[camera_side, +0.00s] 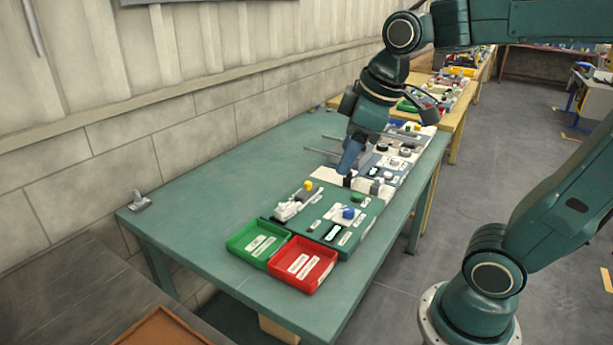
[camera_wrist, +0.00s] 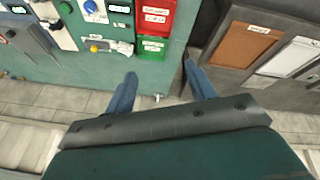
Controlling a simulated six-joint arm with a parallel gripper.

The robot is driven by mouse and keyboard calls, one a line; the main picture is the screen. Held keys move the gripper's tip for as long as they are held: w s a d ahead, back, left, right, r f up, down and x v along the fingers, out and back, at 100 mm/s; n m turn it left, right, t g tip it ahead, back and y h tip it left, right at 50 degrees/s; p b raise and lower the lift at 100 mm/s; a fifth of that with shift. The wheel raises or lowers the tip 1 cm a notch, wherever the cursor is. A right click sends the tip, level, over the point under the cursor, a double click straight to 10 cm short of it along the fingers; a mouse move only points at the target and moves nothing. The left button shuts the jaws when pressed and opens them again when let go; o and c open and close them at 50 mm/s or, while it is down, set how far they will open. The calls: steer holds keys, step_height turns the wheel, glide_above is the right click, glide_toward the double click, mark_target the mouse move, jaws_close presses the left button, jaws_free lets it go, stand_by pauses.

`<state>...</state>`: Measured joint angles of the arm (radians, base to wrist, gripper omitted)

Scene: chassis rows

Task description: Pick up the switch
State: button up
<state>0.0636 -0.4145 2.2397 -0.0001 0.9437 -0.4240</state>
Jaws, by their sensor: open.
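My gripper (camera_side: 350,160) is open and empty above the rear part of the green board (camera_side: 318,228). In the wrist view its two blue fingers (camera_wrist: 160,88) are spread, with nothing between them. On the board are a blue knob on a white base (camera_side: 348,213), a white part with a yellow top (camera_side: 296,202), a small green part (camera_side: 357,198) and a dark rectangular part (camera_side: 333,232). The blue knob (camera_wrist: 90,7) also shows in the wrist view, away from the fingers. The labels are too small to read, so I cannot tell which part is the switch.
A green bin (camera_side: 258,243) and a red bin (camera_side: 302,264) sit at the board's near end. More boards with small parts (camera_side: 395,152) lie behind, close to the gripper. The table's left side (camera_side: 215,190) is mostly clear, with a wall beyond it.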

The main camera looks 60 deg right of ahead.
steer(key=w+d+n+g, duration=0.1)
steer(key=w+d+n, duration=0.15)
steer(key=w, duration=0.45)
steer(key=n+g, duration=0.3)
steer(key=n, duration=0.7)
glide_above(281, 203)
step_height(281, 203, down, 15)
steer(key=shift+w+a+f, duration=0.1)
steer(key=shift+a+f, duration=0.1)
steer(key=shift+f, duration=0.1)
steer(key=shift+f, duration=4.2)
steer(key=shift+d+f, duration=0.1)
steer(key=shift+f, duration=2.5)
